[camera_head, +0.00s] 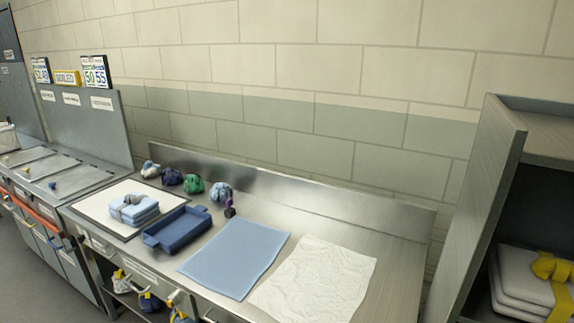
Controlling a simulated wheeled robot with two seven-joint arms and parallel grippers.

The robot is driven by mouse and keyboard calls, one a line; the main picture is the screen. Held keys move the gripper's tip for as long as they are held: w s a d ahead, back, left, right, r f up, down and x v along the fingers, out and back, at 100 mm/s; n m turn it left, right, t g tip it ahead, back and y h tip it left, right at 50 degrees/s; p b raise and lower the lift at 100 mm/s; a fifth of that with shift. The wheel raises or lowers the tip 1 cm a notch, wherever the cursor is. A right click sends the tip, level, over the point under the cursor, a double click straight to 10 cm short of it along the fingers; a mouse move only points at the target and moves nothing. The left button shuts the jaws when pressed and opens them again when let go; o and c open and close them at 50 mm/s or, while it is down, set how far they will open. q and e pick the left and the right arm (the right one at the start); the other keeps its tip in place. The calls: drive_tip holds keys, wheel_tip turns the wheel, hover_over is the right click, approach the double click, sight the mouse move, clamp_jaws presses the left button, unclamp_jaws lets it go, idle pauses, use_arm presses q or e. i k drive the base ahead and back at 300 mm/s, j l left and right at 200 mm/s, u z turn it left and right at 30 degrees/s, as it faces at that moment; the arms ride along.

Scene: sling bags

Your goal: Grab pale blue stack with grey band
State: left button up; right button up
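The pale blue stack (143,214) of folded cloth lies on a white mat with a dark border (92,206), at the left part of the steel counter. A grey band (128,207) is around it, with a bulky knot or bow on top. The stack lies flat just left of a dark blue tray. Neither of my grippers shows in the head view.
The dark blue tray (178,230), a blue cloth (236,258) and a white cloth (318,279) lie along the steel counter (395,255). Several small bundles, one green (193,189), stand behind. A shelf unit at right holds a white stack with yellow band (520,283).

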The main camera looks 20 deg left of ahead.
sight(134, 209)
drive_tip(key=j+z, duration=0.15)
drive_tip(key=j, duration=0.55)
drive_tip(key=j+z, duration=0.15)
drive_tip(key=j, duration=0.5)
drive_tip(key=j+z, duration=0.15)
drive_tip(key=j, duration=0.55)
drive_tip(key=k+j+z, duration=0.1)
drive_tip(key=j, duration=0.55)
drive_tip(key=k, duration=0.05)
